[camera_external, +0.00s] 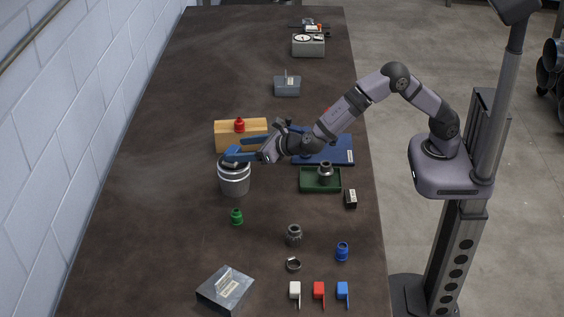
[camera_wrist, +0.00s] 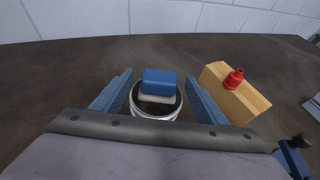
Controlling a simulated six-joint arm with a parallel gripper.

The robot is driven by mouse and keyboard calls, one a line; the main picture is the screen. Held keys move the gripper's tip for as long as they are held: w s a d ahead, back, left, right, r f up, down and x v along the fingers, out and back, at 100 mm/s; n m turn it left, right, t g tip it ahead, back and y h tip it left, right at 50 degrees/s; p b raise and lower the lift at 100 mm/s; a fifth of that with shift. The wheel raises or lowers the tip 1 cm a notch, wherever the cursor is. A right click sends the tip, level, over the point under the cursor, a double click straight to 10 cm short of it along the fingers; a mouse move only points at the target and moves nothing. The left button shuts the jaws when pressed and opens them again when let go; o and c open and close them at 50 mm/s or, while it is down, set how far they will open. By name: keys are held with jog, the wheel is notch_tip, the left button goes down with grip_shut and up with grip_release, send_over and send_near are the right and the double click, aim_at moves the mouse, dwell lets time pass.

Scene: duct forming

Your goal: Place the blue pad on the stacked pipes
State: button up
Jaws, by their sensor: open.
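The stacked pipes (camera_external: 234,182) stand upright as a silver-grey cylinder with dark bands on the table, left of centre. In the wrist view their round rim (camera_wrist: 155,116) shows around a dark opening. The blue pad (camera_wrist: 159,77), with a pale layer under it, is over the pipes' top between my blue fingers. Whether it fully touches the rim cannot be told. In the external view the pad is hard to separate from the blue fingers. My gripper (camera_wrist: 160,95) is open, a finger on each side of the pad, apart from it, just above the pipes.
A wooden block (camera_external: 228,135) with a red fitting (camera_external: 239,125) stands close behind the pipes, and to their right in the wrist view. A green fitting (camera_external: 236,217) stands in front. The table's left side is clear.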

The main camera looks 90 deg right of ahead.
jog(key=b+v, duration=0.2)
jog(key=v, duration=0.8)
jog(key=shift+d+r, duration=0.1)
